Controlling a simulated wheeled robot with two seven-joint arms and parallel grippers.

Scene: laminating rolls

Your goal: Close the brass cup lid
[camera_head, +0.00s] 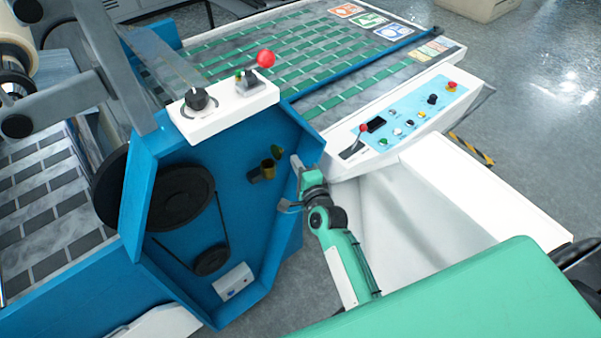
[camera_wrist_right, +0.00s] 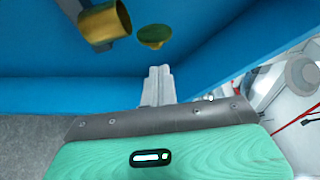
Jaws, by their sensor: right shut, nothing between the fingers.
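The brass cup (camera_head: 267,171) is mounted on the inner wall of the blue machine housing. Its round lid (camera_head: 278,153) stands open, apart from the cup's mouth. In the right wrist view the cup (camera_wrist_right: 104,24) is at the upper left, and the greenish-brass lid (camera_wrist_right: 154,36) is right of it, tilted. How the lid is hinged cannot be made out. My right gripper (camera_head: 296,162) is just right of the cup and lid. Its fingers (camera_wrist_right: 158,84) are shut and empty, below the lid in the wrist view, with no visible contact. My left gripper is not in view.
The blue housing's raised rim (camera_head: 307,138) runs close by my right gripper. Black pulleys with a belt (camera_head: 210,260) and a small switch box (camera_head: 233,281) are inside the housing. A white ledge with a red-knobbed lever (camera_head: 222,106) is above. A control panel (camera_head: 405,120) is to the right.

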